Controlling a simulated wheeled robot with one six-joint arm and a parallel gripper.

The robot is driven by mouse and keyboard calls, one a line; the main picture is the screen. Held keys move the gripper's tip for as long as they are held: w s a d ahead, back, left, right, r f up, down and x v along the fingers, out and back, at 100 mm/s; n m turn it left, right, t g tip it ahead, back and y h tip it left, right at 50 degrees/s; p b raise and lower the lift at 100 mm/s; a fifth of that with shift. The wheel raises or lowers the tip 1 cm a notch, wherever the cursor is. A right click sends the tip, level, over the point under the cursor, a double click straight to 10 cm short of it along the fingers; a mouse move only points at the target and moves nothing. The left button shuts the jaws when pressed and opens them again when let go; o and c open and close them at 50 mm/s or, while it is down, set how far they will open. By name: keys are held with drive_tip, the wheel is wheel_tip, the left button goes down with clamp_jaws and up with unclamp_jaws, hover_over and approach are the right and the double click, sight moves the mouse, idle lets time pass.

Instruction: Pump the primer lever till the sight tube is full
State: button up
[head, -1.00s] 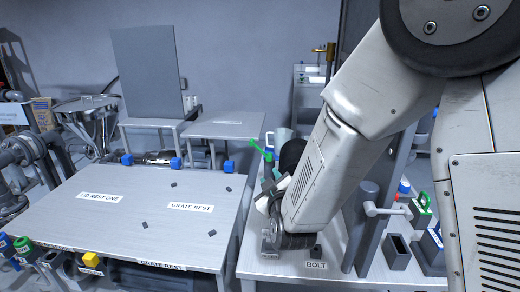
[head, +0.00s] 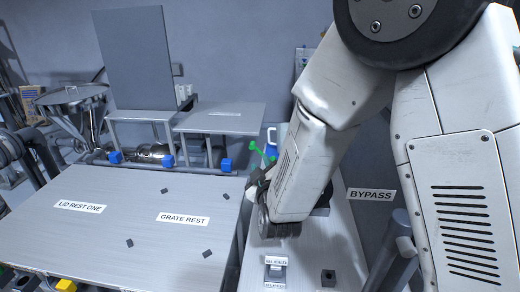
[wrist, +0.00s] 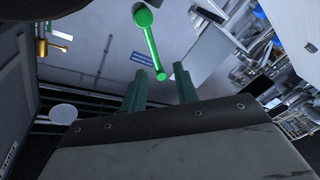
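A bright green lever (wrist: 150,42) with a round end shows at the top middle of the wrist view. Its rod points down toward my gripper (wrist: 160,72). My gripper's two dark green fingers stand apart, with the rod's lower tip appearing between or just beyond them; I cannot tell whether they touch. In the head view the green lever (head: 262,152) shows just beyond my arm's end, which hides most of the gripper. I cannot pick out the sight tube.
A wide grey table (head: 130,225) labelled "GRATE REST" fills the left. A bench (head: 305,260) with a "BLEED" block (head: 276,270) lies below my arm. A "BYPASS" panel (head: 371,195) stands right. A steel hopper (head: 75,97) stands at the back left.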

sight(261, 154)
drive_tip(key=w, duration=0.7)
drive_tip(key=shift+w+d, duration=0.1)
drive_tip(key=shift+d, duration=0.15)
clamp_jaws()
